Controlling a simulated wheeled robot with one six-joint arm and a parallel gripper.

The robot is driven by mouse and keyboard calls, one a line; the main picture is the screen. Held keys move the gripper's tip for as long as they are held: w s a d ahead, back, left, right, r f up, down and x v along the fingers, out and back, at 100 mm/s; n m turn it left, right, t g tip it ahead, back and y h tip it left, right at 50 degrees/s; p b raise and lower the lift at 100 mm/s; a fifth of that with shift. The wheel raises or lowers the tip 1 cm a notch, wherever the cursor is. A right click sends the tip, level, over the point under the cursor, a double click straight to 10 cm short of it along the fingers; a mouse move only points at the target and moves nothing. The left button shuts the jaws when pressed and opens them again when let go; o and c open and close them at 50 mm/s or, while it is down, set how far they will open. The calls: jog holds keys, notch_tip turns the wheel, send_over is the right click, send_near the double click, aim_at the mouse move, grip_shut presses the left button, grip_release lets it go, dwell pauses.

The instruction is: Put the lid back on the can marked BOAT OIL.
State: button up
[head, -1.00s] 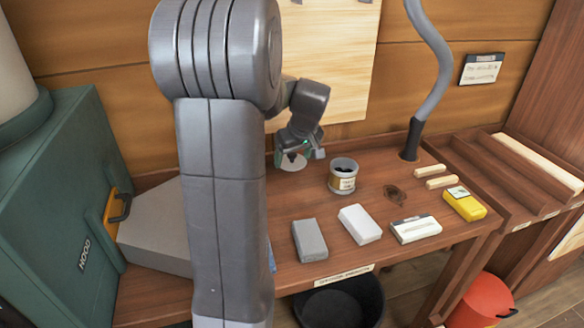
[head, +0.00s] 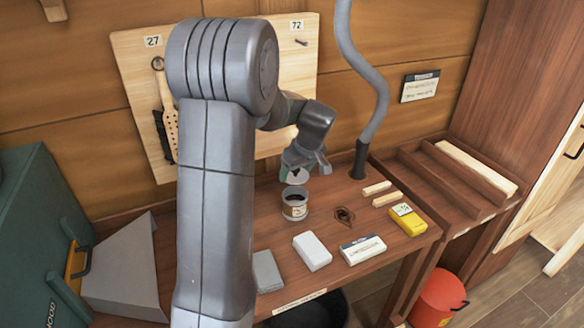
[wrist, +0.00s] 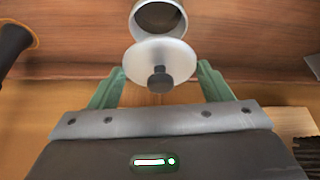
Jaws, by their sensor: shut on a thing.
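The open can (head: 294,210) is a small pale tin with a label too small to read. It stands upright on the bench, its dark inside showing. The wrist view shows its open mouth (wrist: 160,18) at the top. My gripper (head: 299,174) is shut on the round pale lid (wrist: 150,55), with a green finger at either side of its rim. The lid's dark knob (wrist: 160,80) faces the wrist camera. In the head view the lid (head: 297,179) is close above and behind the can's mouth, apart from it as far as I can tell.
A grey block (head: 267,272), a white block (head: 312,251), a labelled white box (head: 362,250) and a yellow box (head: 409,220) lie along the front. Two wooden sticks (head: 380,194) lie right of the can. A grey hose (head: 368,110) rises behind them.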

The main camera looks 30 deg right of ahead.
jog(key=shift+f+b, duration=1.85)
jog(key=shift+f, duration=1.2)
jog(key=shift+f+b, duration=0.15)
jog(key=shift+b, duration=0.8)
dwell(0.4)
jog(key=o, duration=1.1)
jog(key=shift+c, duration=0.2)
jog(key=shift+o, duration=0.2)
jog(key=shift+r+p, duration=1.95)
jog(key=shift+r, duration=1.6)
jog(key=shift+c, duration=0.2)
